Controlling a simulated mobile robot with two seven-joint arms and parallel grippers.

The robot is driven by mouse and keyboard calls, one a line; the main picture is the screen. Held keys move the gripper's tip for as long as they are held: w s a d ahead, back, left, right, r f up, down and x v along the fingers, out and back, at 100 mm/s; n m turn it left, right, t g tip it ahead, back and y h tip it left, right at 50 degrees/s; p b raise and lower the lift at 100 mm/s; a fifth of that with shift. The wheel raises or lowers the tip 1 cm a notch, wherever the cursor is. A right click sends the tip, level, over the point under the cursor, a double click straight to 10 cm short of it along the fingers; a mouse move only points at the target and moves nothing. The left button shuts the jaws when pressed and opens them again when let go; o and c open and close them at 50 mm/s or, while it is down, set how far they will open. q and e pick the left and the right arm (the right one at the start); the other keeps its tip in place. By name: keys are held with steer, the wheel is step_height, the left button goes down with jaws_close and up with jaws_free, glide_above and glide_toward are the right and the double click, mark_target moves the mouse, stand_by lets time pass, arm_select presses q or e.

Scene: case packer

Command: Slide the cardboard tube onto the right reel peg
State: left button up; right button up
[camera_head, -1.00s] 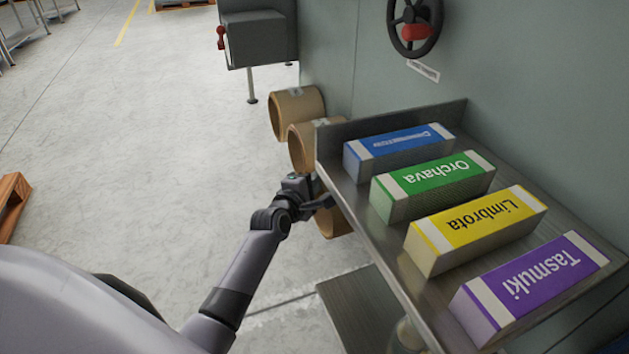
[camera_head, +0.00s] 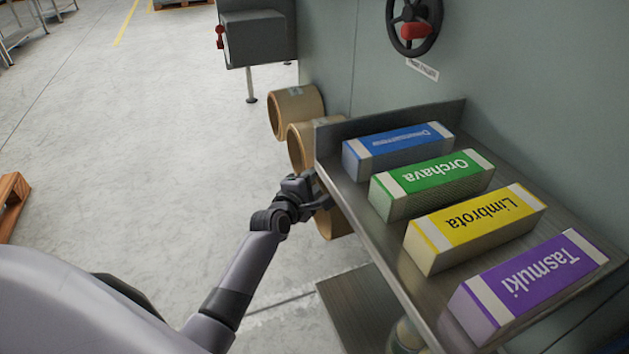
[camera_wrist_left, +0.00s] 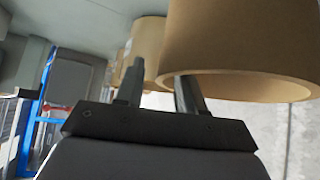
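Several brown cardboard tubes show beside the case packer. In the head view, a far tube (camera_head: 296,104) and a middle tube (camera_head: 297,150) lie left of the shelf. A nearer tube (camera_head: 334,224) is partly hidden by my left gripper (camera_head: 322,190) and the shelf. In the left wrist view, my left gripper (camera_wrist_left: 158,80) has its fingers apart, with the left rim of a large tube (camera_wrist_left: 240,45) near and partly behind the right finger. Whether the fingers touch the tube is unclear. The reel pegs cannot be made out. My right gripper is not in view.
A metal shelf (camera_head: 395,262) holds a blue box (camera_head: 398,145), a green box (camera_head: 432,182), a yellow box (camera_head: 476,225) and a purple box (camera_head: 530,285). It stands close to the right of my left gripper. The floor (camera_head: 150,190) to the left is open.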

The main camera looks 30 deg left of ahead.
arm_select(q)
steer(key=s+r+p, duration=0.1)
steer(key=s+p, duration=0.1)
steer(key=s, duration=0.5)
steer(key=shift+r, duration=0.3)
steer(key=shift+d, duration=0.1)
steer(key=s+d+f+m+g+h, duration=0.25)
steer(key=s+d+f+m, duration=0.25)
steer(key=s+m, duration=0.7)
steer(key=s+d+f+m+g+h, duration=0.1)
steer(key=s+d+f+m+g, duration=0.35)
steer(key=s+m, duration=0.75)
step_height(320, 180, up, 10)
steer(key=t+p, duration=0.1)
steer(key=p, duration=1.2)
steer(key=shift+s+a+t+y+p, duration=0.15)
steer(key=shift+s+t+y+p, duration=0.15)
steer(key=shift+s+y+p, duration=0.1)
steer(key=shift+f, duration=0.15)
